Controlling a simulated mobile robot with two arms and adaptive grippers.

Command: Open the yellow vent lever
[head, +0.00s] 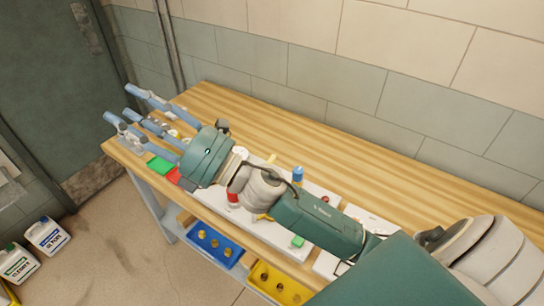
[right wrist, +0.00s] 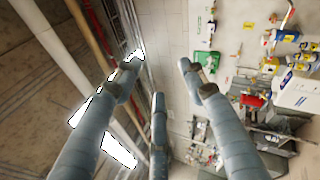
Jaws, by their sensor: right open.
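A white panel (head: 322,205) lies on the wooden bench, partly hidden under my right arm. A small yellow piece (head: 271,158) shows at its far edge and another yellow piece (head: 262,217) near its front edge. I cannot tell which of them, if either, is the vent lever. My right gripper (head: 118,103) is open and empty, its fingers spread over the left end of the bench, well left of both yellow pieces. In the right wrist view its three fingers (right wrist: 158,74) are apart with nothing between them. My left gripper is not in view.
The wooden bench (head: 420,195) runs along the tiled wall. A blue part (head: 297,174), a red part (head: 233,199) and a green block (head: 158,164) are on it. Blue (head: 214,246) and yellow (head: 278,285) bins sit below. White jugs (head: 47,235) stand on the floor at left.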

